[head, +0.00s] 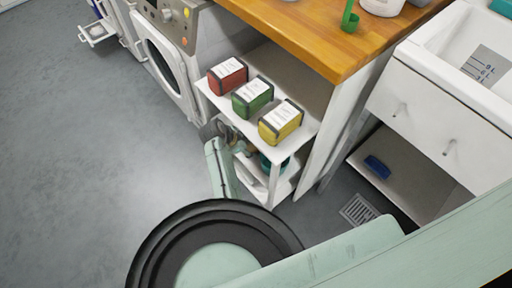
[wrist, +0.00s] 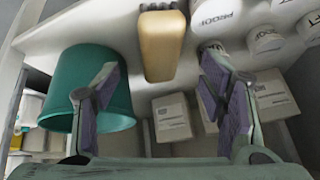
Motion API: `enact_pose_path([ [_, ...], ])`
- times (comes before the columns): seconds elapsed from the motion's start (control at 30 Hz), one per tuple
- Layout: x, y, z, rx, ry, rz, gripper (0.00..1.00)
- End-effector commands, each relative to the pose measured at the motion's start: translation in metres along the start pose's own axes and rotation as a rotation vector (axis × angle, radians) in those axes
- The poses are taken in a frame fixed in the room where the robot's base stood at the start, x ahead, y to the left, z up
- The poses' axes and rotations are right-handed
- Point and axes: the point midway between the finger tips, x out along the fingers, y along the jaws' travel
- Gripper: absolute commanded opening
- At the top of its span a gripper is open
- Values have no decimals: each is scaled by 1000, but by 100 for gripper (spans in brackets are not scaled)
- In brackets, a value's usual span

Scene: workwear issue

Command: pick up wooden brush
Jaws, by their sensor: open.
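A tan, wood-coloured block with rounded corners, which looks like the wooden brush (wrist: 162,42), is at the top middle of the wrist view on a white shelf. My gripper (wrist: 160,82) is open, with a purple-padded finger on each side of the picture. The brush lies beyond the fingertips, between their lines, and nothing is held. In the head view my gripper (head: 230,138) is at the side of the white shelf unit, small and partly hidden by my arm. I cannot make out the brush there.
A teal bucket (wrist: 78,88) stands close by the left finger. White labelled tubs (wrist: 265,38) and pale boxes (wrist: 172,117) are at the right and below. Red (head: 228,76), green (head: 252,97) and yellow (head: 281,122) boxes stand on the shelf unit's top (head: 301,146). Open floor lies left.

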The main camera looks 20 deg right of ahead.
Motion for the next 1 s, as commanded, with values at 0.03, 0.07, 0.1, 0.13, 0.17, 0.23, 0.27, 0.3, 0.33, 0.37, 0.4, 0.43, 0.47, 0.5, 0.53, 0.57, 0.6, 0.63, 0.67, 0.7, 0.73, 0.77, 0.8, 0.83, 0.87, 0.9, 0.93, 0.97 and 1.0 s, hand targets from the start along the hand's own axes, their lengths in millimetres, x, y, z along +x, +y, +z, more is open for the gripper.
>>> enact_pose_path([
  [0.03,8,0,-3,1,0,3,64],
  [0.07,14,0,-3,0,0,5,64],
  [0.1,21,0,-2,0,0,4,64],
  [0.13,26,0,-3,1,0,4,64],
  [0.17,31,0,-3,2,0,3,64],
  [0.23,40,-1,-2,1,1,1,64],
  [0.27,43,0,-2,0,0,2,64],
  [0.3,47,0,-2,1,0,1,64],
  [0.33,48,-1,-2,1,0,0,64],
  [0.37,50,0,-2,1,0,0,64],
  [0.4,51,0,-2,1,0,0,64],
  [0.43,51,0,-2,1,0,0,64],
  [0.47,51,0,-2,1,0,0,64],
  [0.5,51,-1,-2,1,0,-1,64],
  [0.53,51,-1,-2,1,0,-1,64],
  [0.57,51,-1,-2,1,0,-1,64],
  [0.6,51,-1,-2,1,0,-1,64],
  [0.63,50,-1,-2,1,0,-1,62],
  [0.67,50,-1,-2,1,0,-1,60],
  [0.7,50,-1,-2,1,0,-1,57],
  [0.73,50,-1,-2,1,0,-1,55],
  [0.77,50,-1,-2,1,0,-1,53],
  [0.8,50,-1,-2,1,0,-1,50],
  [0.83,50,-1,-2,1,0,-1,48],
  [0.87,50,-1,-1,1,0,-1,46],
  [0.9,50,-1,-1,1,0,-1,44],
  [0.93,50,-1,-1,1,0,-1,42],
  [0.97,50,-1,-1,1,0,-1,40],
  [1.0,50,-1,-1,1,0,-1,37],
])
